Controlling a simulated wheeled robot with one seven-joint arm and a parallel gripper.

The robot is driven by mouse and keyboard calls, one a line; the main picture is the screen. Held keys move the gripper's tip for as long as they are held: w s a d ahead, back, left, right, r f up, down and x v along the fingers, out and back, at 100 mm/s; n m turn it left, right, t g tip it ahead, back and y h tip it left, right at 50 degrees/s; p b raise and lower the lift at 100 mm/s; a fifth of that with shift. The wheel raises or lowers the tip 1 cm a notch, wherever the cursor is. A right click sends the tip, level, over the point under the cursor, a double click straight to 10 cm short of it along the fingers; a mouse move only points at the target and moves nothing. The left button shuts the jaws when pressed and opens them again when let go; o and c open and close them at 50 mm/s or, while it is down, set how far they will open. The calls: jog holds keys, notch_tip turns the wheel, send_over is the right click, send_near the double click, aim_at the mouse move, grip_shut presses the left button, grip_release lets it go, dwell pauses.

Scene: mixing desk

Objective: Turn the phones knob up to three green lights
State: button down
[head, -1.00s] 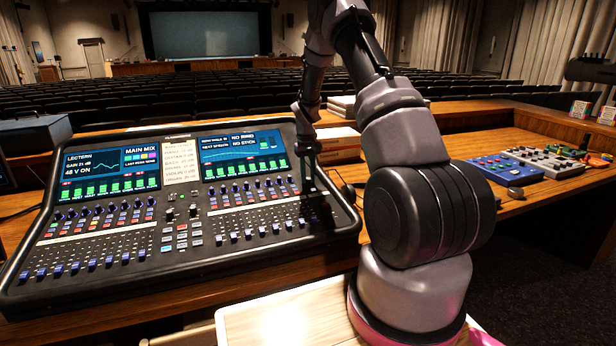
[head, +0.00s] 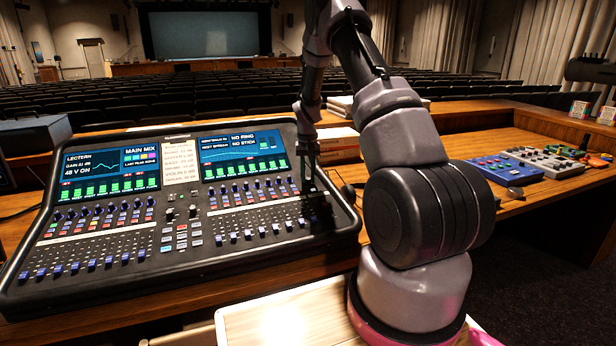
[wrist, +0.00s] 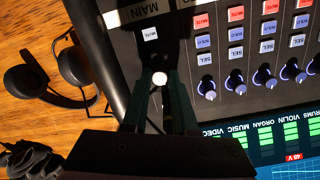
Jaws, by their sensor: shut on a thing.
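My gripper (head: 309,188) reaches down onto the right edge of the mixing desk (head: 120,270). In the wrist view its two dark green fingers (wrist: 158,82) close around a small pale, round-topped knob (wrist: 160,78), just below the white MAIN button. I take this to be the phones knob, but no label for it is readable. The fingers hide its sides. In the head view the gripper covers the knob. I cannot make out any green lights beside it.
Headphones (wrist: 78,66) rest on the wooden table to the left. Small coloured devices (head: 503,168) stand on the right counter.

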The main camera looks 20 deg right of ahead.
aim_at(308, 179)
jog(key=c, duration=0.7)
grip_release()
jog(key=shift+r, duration=0.1)
notch_tip(308, 179, up, 11)
jog(key=shift+f, duration=0.2)
jog(key=shift+s, duration=0.1)
